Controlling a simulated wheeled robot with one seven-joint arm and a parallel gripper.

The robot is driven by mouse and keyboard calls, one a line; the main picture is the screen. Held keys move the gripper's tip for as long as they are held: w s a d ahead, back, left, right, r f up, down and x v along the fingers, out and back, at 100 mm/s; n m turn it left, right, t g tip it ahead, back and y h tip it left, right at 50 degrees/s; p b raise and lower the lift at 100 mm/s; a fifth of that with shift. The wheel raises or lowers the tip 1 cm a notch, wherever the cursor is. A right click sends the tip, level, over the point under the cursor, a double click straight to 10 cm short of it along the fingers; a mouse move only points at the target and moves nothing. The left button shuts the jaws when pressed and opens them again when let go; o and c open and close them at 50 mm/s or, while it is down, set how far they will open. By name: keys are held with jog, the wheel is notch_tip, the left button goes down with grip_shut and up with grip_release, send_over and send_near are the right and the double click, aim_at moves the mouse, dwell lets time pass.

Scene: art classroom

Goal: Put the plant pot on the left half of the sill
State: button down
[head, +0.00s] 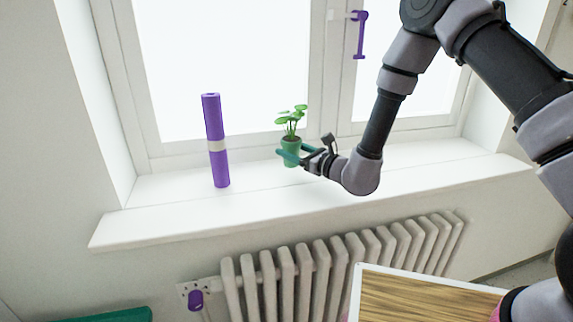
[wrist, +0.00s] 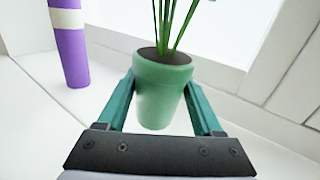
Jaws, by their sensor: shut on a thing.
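The green plant pot (head: 292,144) with a leafy plant is near the middle of the sill (head: 160,213), slightly left of centre, close to the window frame. It stands upright. My gripper (head: 287,155) reaches it from the right, with its teal fingers shut on the pot's sides. The wrist view shows the pot (wrist: 163,90) between both fingers, with dark soil and green stems on top. I cannot tell whether its base touches the sill or hangs just above it.
A purple roll (head: 216,150) with a pale band stands upright on the sill, left of the pot. The sill is bare between them and at its left end. A radiator (head: 300,272) is below, and a wood-grained surface (head: 420,295) is at lower right.

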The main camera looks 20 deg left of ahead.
jog(key=shift+f, duration=2)
jog(key=shift+f, duration=0.15)
jog(key=shift+c, duration=0.2)
grip_release()
